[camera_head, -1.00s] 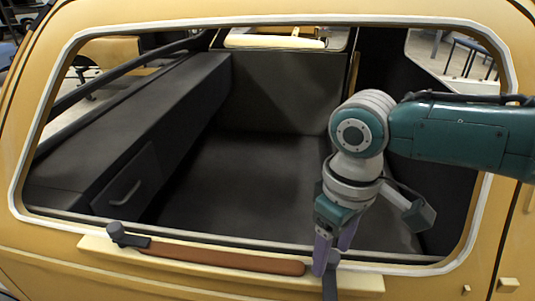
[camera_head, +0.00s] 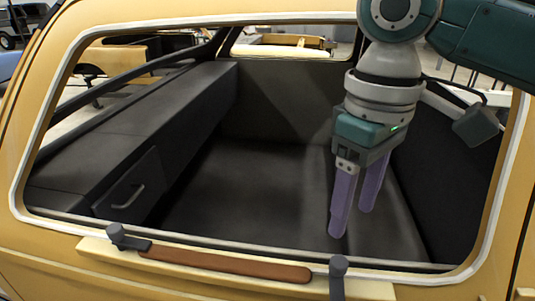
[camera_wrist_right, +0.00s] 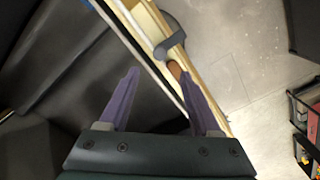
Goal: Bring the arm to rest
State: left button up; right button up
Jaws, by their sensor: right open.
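My right gripper (camera_head: 353,222) is open and empty, its two purple fingers apart and pointing down. It hangs in front of the dark interior in the head view, above the right end of a brown handle (camera_head: 230,264) and clear of it. My left gripper is out of view.
The pale window frame (camera_head: 200,248) surrounds the opening. Inside are a dark box with a drawer handle (camera_head: 128,196) at left and a bare dark floor (camera_head: 250,195). In the wrist view, a shelf (camera_wrist_right: 305,125) with small items stands at the right edge.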

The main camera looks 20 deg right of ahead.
jog(key=s+a+f+n+t+y+p, duration=0.2)
jog(key=s+a+p, duration=0.1)
jog(key=s+a, duration=0.5)
jog(key=s+d+r+m+t+h+p, duration=0.1)
jog(key=s+d+r+m+p, duration=0.1)
jog(key=s, duration=0.5)
jog(key=d+m, duration=0.1)
jog(key=d, duration=0.1)
jog(key=shift+s+d+r+t+h, duration=0.3)
jog(key=shift+s+d+h, duration=0.1)
